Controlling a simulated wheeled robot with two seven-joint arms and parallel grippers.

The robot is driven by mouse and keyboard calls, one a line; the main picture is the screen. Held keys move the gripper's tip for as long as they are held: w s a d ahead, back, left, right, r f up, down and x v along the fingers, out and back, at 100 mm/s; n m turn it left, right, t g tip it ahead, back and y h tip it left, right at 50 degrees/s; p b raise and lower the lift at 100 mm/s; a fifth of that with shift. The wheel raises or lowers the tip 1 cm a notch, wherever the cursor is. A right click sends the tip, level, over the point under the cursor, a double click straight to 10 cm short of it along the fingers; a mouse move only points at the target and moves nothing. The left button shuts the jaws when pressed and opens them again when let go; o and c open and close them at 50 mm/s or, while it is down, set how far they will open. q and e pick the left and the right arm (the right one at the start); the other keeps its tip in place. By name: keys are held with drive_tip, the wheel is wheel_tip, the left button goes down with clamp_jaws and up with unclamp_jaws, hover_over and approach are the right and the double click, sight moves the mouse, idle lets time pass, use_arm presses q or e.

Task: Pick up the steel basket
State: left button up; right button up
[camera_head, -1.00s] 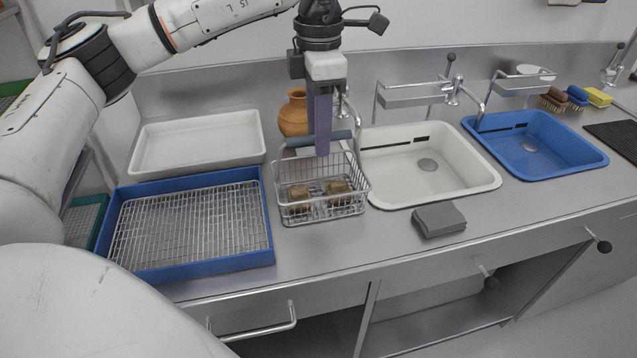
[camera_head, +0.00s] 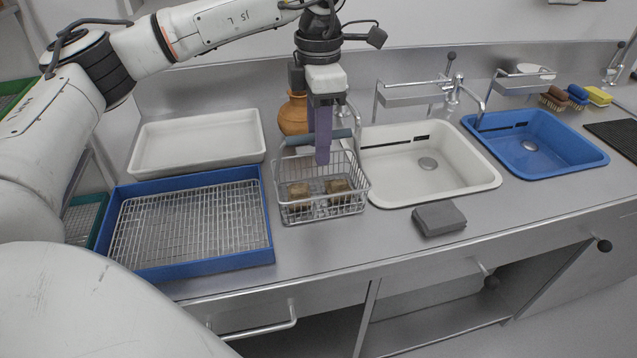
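The steel basket (camera_head: 352,207) is a wire basket on the steel counter, left of the white sink. Two brown lumps (camera_head: 299,194) lie inside it. Its grey-blue bar handle (camera_head: 295,141) stands up across the top. My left gripper (camera_head: 322,158) points down over the basket, its purple fingers crossing the middle of the handle in the picture with tips below handle height. The near finger hides most of the far one, so the gap and any contact with the handle cannot be told. My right gripper is not in view.
A blue tray with a wire rack (camera_head: 264,222) is left of the basket, a white tray (camera_head: 160,170) behind it. A clay pot (camera_head: 292,118) stands close behind the basket. A grey block (camera_head: 440,219), white sink (camera_head: 480,186) and blue sink (camera_head: 590,160) are to the right.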

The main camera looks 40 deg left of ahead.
use_arm(q)
clamp_jaws()
drive_tip(key=shift+r, duration=0.1)
